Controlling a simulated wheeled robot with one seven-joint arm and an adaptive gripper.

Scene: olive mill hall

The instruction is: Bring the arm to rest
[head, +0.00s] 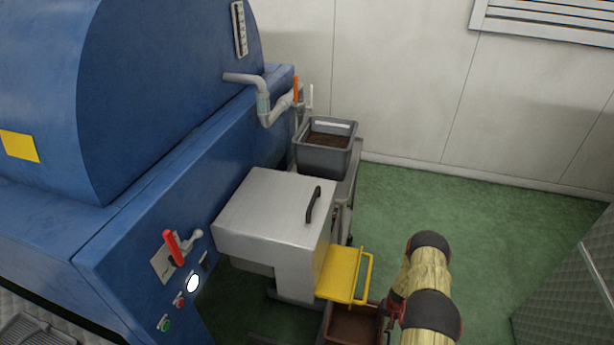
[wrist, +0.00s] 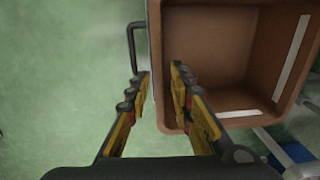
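My gripper (wrist: 160,82) shows in the wrist view with its two yellow fingers apart. I see nothing held between them. The left wall of a brown bin (wrist: 155,50) passes behind the gap between the fingers; I cannot tell how far below it lies. The right finger overlaps the bin's inside in the picture. In the head view my arm (head: 430,280), in a pale yellow cover, reaches in at the lower right, beside the brown bin (head: 352,325). The fingers are not clear there.
A yellow chute (head: 340,274) juts from a steel housing (head: 272,215) beside the bin. A grey crate (head: 325,160) of dark stuff stands behind. The blue machine (head: 170,220) fills the left. Green floor (head: 450,215) is clear toward the wall. A grey panel (head: 575,290) stands at right.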

